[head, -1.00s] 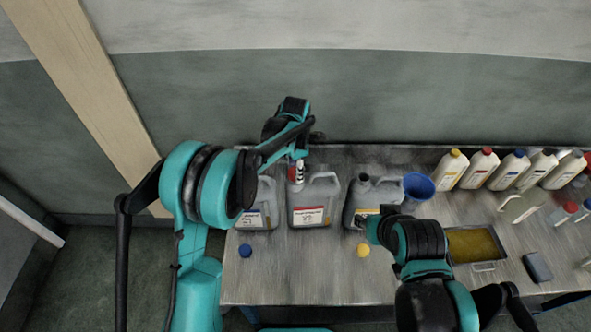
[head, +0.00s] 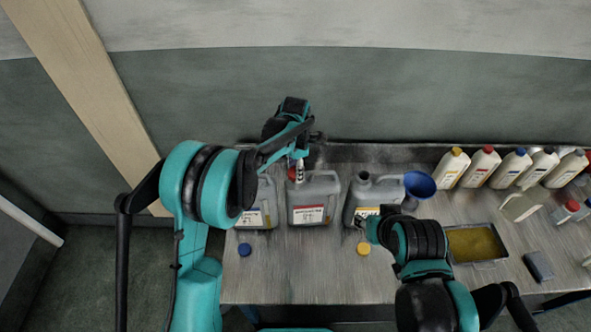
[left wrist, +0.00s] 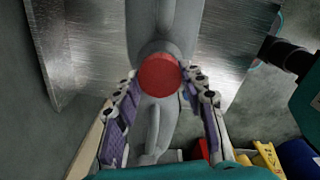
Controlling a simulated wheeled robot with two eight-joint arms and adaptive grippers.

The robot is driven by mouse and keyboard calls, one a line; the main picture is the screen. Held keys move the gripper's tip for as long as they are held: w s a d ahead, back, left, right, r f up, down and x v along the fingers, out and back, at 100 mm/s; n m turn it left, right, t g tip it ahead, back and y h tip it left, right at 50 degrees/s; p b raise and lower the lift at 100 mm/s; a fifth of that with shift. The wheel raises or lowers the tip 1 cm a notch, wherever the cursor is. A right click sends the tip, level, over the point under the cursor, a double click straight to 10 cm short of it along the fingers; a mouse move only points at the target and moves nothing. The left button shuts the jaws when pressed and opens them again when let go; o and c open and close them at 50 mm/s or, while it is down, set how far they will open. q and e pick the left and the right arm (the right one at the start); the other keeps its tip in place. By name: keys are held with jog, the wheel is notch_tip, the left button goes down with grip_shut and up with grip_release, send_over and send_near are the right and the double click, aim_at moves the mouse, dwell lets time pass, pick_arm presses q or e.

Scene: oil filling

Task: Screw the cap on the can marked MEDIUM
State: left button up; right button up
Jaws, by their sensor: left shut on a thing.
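The middle grey can (head: 322,190) stands on the metal table with a red-striped label (head: 309,214); its lettering is too small to read surely. My left gripper (head: 298,174) points down over this can's mouth, behind the handle's left end. It is shut on a red cap (left wrist: 159,74), with one finger on each side. The cap is in line with the neck; whether its thread has caught cannot be told. My right gripper, by the front of the right grey can (head: 366,193), is mostly hidden by my right arm, so its jaws cannot be judged.
Another grey can (head: 264,193) stands close on the left. A blue cap (head: 244,249) and a yellow cap (head: 363,249) lie in front. A blue funnel (head: 420,184), bottles (head: 482,165) and an oil tray (head: 478,264) are to the right. The front middle of the table is clear.

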pick_arm(q)
jog(key=shift+f, duration=0.15)
jog(key=o, duration=0.8)
